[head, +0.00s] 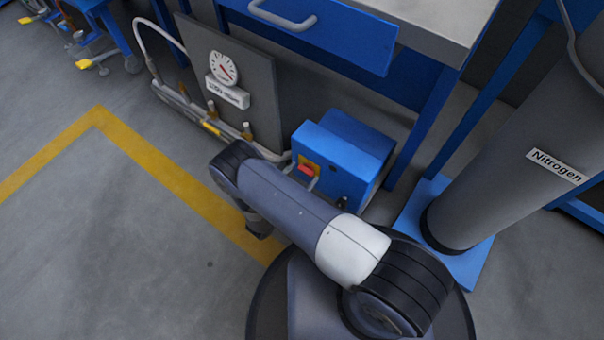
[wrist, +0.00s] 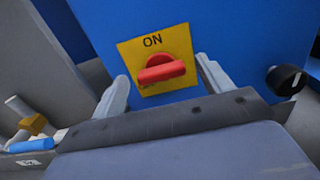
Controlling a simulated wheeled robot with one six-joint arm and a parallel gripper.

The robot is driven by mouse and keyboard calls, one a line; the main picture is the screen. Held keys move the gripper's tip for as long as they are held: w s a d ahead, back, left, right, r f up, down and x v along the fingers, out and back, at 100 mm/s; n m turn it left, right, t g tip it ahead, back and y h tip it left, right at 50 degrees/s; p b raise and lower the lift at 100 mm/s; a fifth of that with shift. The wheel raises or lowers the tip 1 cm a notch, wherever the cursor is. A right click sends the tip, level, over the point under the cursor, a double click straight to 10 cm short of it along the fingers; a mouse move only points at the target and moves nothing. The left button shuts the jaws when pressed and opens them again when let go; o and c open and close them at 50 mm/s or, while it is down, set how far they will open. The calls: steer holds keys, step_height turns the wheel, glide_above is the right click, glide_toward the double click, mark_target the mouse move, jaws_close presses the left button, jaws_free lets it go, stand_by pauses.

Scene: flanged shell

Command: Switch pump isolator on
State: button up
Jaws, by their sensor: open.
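The pump isolator is a red rotary handle (wrist: 161,73) on a yellow plate (wrist: 179,46) marked "ON", on the front of a blue box (head: 343,145). In the wrist view the handle lies nearly level, tilted slightly up to the right, below the "ON" mark. In the head view the red handle (head: 306,169) shows small, just above my arm. My gripper (wrist: 163,88) is open in the wrist view, with one finger on each side of the handle. I cannot tell whether the fingers touch it.
A black knob (wrist: 286,80) sticks out of the box to the right of the plate. A grey panel with a gauge (head: 222,68) and pipes stands left of the box. A grey nitrogen cylinder (head: 520,165) stands at right. Floor at left is clear.

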steer(key=shift+w+d, duration=0.35)
steer(key=shift+w, duration=0.05)
steer(key=c, duration=1)
